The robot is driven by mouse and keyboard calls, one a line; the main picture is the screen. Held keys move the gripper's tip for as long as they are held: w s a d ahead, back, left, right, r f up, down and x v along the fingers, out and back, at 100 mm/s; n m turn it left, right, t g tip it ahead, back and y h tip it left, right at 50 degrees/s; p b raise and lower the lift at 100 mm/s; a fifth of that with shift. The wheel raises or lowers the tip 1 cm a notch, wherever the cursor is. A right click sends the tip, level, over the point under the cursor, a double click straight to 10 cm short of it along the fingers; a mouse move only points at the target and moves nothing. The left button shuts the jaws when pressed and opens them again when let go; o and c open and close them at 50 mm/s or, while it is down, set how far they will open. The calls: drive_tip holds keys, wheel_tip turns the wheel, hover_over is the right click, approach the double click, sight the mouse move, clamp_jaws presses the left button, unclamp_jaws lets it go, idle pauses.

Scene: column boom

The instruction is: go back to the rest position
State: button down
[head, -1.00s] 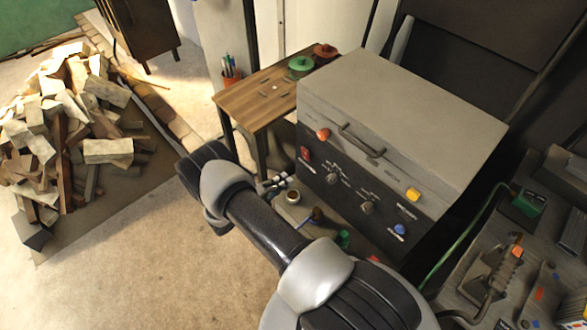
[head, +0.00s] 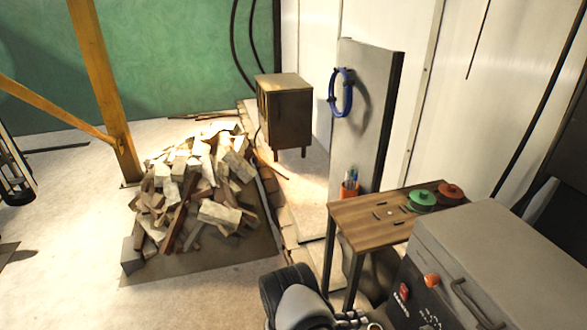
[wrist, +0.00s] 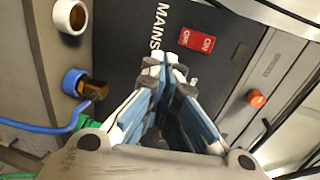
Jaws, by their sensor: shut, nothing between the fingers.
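My gripper (wrist: 166,68) shows in the wrist view with its fingertips together and nothing between them. It points toward the dark front panel (wrist: 215,60) of a grey machine, below the MAINS lettering and the red ON/OFF switch (wrist: 197,40). I cannot tell how far the fingertips are from the panel. In the head view, the gripper is out of sight and only part of my arm shows at the bottom. The grey machine (head: 490,245) stands at the lower right there, with its red switch (head: 404,290) and an orange knob (head: 432,280).
A small wooden table (head: 350,222) beside the machine holds green (head: 422,200) and red (head: 451,192) round items. A woodpile (head: 200,195) lies left, with open floor around it. A blue cable (wrist: 45,128) shows near the gripper.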

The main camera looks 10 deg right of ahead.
drive_tip(key=s+a+r+m+g+y, duration=0.1)
drive_tip(key=s+r+m+g+y, duration=0.15)
drive_tip(key=r+m, duration=0.9)
drive_tip(key=s+a+r+m+g+y, duration=0.1)
drive_tip(key=s+r+m+g+y, duration=0.4)
drive_tip(key=r, duration=1.2)
drive_tip(key=s+a+r+m+t+y, duration=0.4)
drive_tip(key=s+r+m, duration=0.3)
drive_tip(key=m, duration=0.3)
drive_tip(key=s+a+r+m+t+y, duration=0.4)
drive_tip(key=s+a+r+m+t, duration=0.2)
drive_tip(key=s+m, duration=0.4)
drive_tip(key=shift+a+r+m, duration=0.45)
drive_tip(key=shift+a, duration=0.25)
